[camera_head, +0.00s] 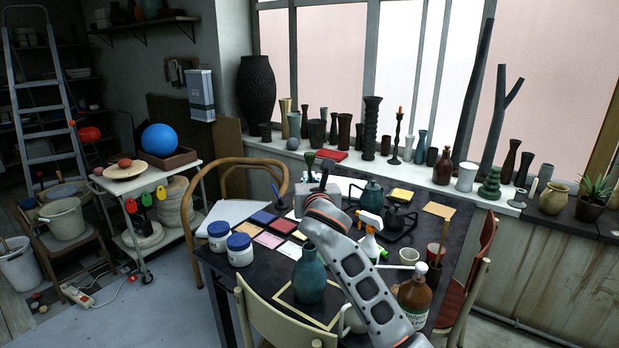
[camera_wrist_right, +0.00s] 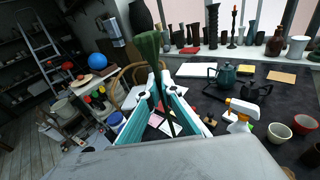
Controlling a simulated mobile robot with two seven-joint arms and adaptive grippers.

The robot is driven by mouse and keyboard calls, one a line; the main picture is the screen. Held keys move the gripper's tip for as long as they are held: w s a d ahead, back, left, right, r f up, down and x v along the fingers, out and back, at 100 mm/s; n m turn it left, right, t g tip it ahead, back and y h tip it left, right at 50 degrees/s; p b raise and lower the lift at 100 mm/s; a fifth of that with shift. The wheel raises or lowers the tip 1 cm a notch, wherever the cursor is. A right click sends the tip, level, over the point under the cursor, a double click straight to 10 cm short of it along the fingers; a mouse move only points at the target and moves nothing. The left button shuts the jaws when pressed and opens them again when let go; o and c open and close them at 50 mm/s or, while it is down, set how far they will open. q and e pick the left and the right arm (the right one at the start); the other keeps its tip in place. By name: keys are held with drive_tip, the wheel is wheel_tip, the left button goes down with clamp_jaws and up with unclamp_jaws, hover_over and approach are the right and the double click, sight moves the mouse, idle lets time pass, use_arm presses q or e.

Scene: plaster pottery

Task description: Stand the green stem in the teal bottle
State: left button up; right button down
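The teal bottle (camera_head: 309,277) stands upright on the dark table inside a tan square outline, in the head view. My right gripper (camera_head: 314,186) is above the table, beyond the bottle and higher in the picture. The green stem (camera_head: 310,158) sticks up at its fingertips. In the right wrist view the stem (camera_wrist_right: 148,46) rises from where the fingers (camera_wrist_right: 157,84) converge, so the gripper appears shut on it. The stem is apart from the bottle. My left gripper is not in view.
Blue-lidded jars (camera_head: 239,249) stand left of the bottle. A spray bottle (camera_head: 369,243), a brown bottle (camera_head: 414,299) and a teal teapot (camera_head: 371,194) stand to the right. Coloured cards (camera_head: 268,240) lie behind. A wooden chair (camera_head: 270,322) stands at the table's near edge.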

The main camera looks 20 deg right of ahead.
drive_tip(key=shift+f, duration=0.15)
idle(0.4)
drive_tip(key=shift+f, duration=0.9)
drive_tip(key=shift+f, duration=0.1)
